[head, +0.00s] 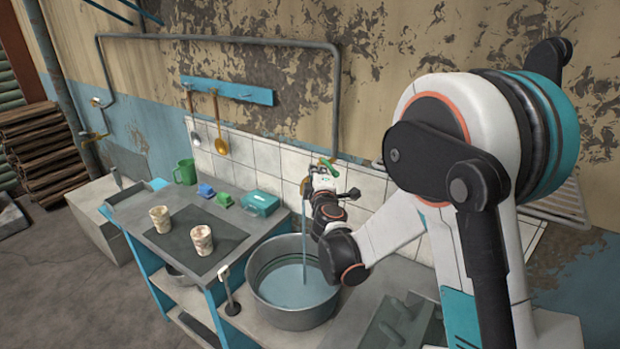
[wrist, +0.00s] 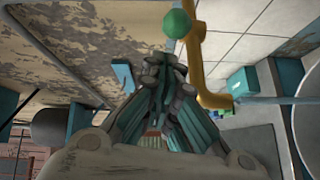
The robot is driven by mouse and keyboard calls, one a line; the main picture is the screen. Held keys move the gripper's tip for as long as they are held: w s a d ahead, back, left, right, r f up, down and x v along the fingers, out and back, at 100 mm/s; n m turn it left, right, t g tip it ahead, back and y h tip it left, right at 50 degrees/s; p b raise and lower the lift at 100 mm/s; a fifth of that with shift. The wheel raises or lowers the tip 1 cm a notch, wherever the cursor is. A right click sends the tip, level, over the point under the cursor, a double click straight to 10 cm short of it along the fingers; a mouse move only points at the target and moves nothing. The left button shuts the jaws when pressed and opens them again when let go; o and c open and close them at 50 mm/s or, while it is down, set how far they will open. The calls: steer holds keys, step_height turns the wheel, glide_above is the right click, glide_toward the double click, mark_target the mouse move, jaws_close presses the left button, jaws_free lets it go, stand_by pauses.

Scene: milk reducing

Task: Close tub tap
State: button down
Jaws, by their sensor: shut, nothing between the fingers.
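The tap has a green handle (head: 329,167) and a brass spout (head: 304,188) on the tiled wall above the metal tub (head: 274,314). A thin stream of water (head: 304,238) runs from the spout into the tub, which holds water. In the wrist view, the tap's round green knob (wrist: 177,23) and yellow pipe (wrist: 203,85) are close by my gripper's fingertips (wrist: 163,68). My gripper (head: 322,175) is shut and empty at the tap, just below the green handle. I cannot tell whether it touches the handle.
Two patterned cups (head: 201,240) stand on a dark mat left of the tub. A green mug (head: 185,172), small blue and green items and a teal box (head: 260,203) sit at the back. A ladle (head: 221,145) hangs on the wall. A pipe (head: 336,100) runs down behind the tap.

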steer(key=shift+w+d+f, duration=0.15)
steer(key=shift+d, duration=0.45)
